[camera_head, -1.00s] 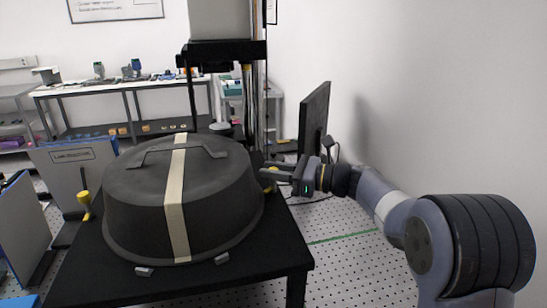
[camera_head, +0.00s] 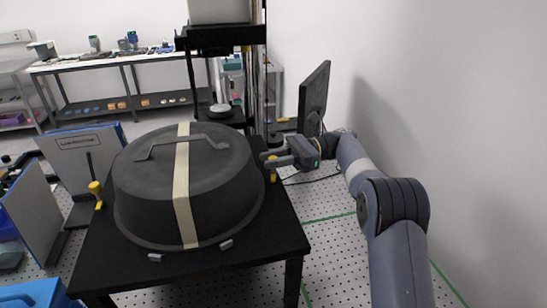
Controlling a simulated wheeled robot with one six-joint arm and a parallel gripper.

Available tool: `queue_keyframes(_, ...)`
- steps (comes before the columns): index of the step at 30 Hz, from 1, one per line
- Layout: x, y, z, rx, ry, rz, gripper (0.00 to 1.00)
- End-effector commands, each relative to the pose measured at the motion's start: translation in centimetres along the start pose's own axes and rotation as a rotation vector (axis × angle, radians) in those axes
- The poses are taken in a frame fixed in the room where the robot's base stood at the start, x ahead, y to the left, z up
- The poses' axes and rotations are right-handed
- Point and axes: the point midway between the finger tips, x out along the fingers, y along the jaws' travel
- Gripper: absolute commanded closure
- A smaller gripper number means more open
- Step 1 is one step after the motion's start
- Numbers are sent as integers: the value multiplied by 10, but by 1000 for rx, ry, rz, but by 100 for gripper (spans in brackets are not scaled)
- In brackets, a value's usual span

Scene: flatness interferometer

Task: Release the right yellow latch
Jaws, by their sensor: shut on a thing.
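The right yellow latch (camera_head: 273,175) stands at the right edge of the black table, just right of the large black domed cover (camera_head: 152,190). Its yellow lower part shows below my gripper. My gripper (camera_head: 275,158) reaches in from the right and is shut on the latch's upper part. The fingers partly hide the latch, so its exact angle is hard to tell. The left yellow latch (camera_head: 96,192) stands tilted on the other side of the cover, apart from my gripper.
The black table (camera_head: 190,269) carries the cover, which has a tan strip and a handle. A dark monitor (camera_head: 314,98) stands behind my gripper. A black column frame (camera_head: 259,80) rises behind the table. Grey panels (camera_head: 80,155) stand at left. Floor at right is clear.

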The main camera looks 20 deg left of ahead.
Motion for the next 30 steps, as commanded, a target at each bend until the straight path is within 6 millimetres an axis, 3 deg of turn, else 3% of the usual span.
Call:
queue_keyframes(17, 1, 0, 1, -1, -2, 24, 100)
queue_keyframes(18, 1, 0, 1, -1, -2, 24, 74)
queue_keyframes(24, 0, 0, 1, 0, -1, 24, 58)
queue_keyframes(30, 0, 0, 1, 0, -1, 24, 58)
